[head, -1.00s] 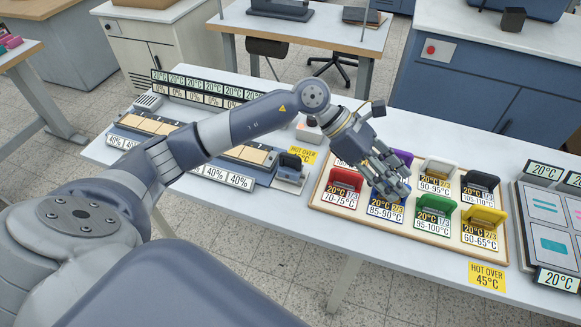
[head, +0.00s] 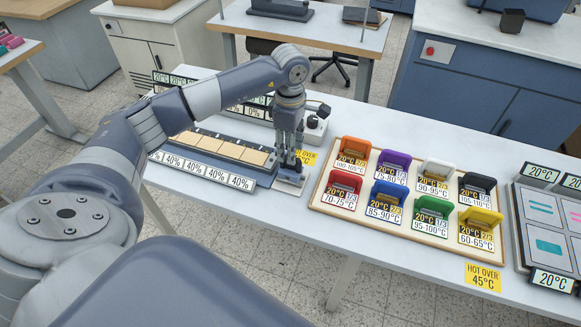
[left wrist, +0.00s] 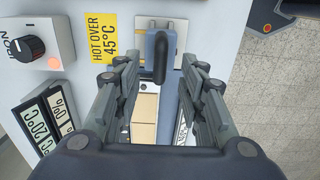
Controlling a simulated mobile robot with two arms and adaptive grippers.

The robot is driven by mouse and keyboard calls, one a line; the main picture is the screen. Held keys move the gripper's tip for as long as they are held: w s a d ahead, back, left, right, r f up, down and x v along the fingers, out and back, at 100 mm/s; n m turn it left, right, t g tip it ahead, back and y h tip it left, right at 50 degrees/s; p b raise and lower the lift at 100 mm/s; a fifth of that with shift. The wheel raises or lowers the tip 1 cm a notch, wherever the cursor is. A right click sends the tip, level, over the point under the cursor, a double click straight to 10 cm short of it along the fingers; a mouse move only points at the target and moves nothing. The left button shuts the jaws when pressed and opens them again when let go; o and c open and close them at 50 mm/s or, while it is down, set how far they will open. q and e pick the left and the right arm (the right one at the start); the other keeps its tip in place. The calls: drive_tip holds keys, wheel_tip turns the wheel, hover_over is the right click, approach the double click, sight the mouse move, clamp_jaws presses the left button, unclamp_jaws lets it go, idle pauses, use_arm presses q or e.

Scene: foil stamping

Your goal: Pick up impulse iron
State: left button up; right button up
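The impulse iron (left wrist: 161,58) appears to be the dark blue-grey handle upright on a pale plate at the right end of the long strip unit. In the left wrist view it stands between the tips of my left gripper (left wrist: 158,70). The fingers are apart, with a visible gap on both sides of the handle. In the head view my left gripper (head: 287,160) points straight down over this end of the unit and hides most of the iron. The pale plate (head: 290,183) shows below the fingers. My right gripper is not in view.
A wooden tray (head: 330,209) with several coloured, labelled blocks stands to the right. A small box with a black knob (head: 314,124) is just behind my gripper; the knob (left wrist: 29,47) also shows in the wrist view. The strip unit with pale pads (head: 228,150) extends left.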

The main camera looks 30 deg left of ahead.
sight(291, 167)
use_arm(q)
wheel_tip(291, 167, down, 4)
drive_tip(key=p, duration=0.2)
drive_tip(key=shift+f+p, duration=0.1)
drive_tip(key=shift+p, duration=0.2)
drive_tip(key=shift+f, duration=0.4)
drive_tip(key=shift+c, duration=0.4)
clamp_jaws()
drive_tip(key=shift+w+r, duration=0.1)
